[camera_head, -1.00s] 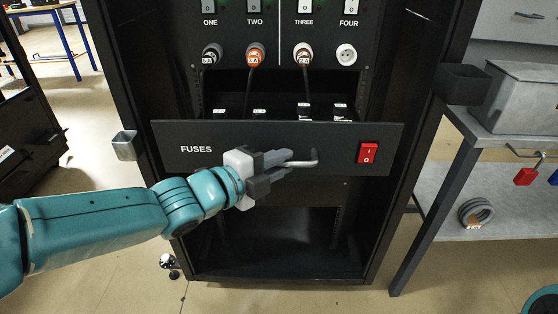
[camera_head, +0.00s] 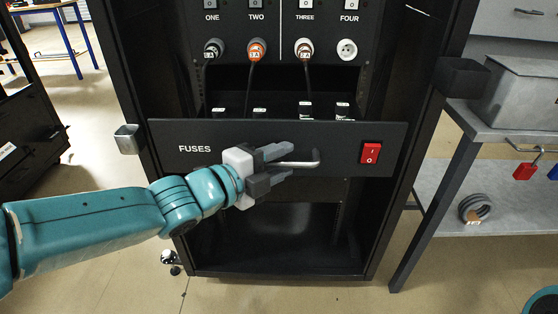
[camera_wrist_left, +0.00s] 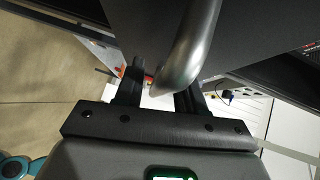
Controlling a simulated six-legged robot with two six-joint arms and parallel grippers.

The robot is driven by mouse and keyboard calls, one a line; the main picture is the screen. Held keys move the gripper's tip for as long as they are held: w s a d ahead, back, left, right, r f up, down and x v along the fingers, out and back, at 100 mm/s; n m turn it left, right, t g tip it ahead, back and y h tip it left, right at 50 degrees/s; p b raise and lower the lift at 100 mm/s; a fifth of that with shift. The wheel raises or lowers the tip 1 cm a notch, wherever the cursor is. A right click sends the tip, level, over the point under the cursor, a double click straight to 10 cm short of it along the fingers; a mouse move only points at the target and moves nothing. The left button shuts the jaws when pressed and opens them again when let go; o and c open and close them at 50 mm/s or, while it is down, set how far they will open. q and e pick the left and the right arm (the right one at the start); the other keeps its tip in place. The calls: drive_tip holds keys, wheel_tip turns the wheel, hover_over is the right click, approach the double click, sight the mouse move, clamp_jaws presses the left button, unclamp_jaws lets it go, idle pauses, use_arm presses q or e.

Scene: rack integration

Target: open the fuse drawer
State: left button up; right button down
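The black fuse drawer (camera_head: 240,135), labelled FUSES, stands out from the rack, with dark pieces with white tops showing behind its upper edge. Its bent metal handle (camera_head: 312,162) is at the middle of the front. A red switch (camera_head: 371,152) is on the right of the front. My left gripper (camera_head: 296,159) is at the handle with its fingers apart, one above and one below the bar. In the left wrist view the curved handle (camera_wrist_left: 188,62) passes in front of the spread fingers (camera_wrist_left: 160,82); contact cannot be told. My right gripper is not in view.
The rack (camera_head: 290,255) has an empty bay below the drawer. A grey table (camera_head: 500,118) with a metal box (camera_head: 520,95) stands at the right.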

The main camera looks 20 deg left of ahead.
use_arm(q)
drive_tip(key=p+v, duration=0.4)
drive_tip(key=v, duration=1.2)
drive_tip(key=shift+s+p, duration=0.15)
drive_tip(key=shift+p, duration=0.2)
drive_tip(key=shift+a+r, duration=0.1)
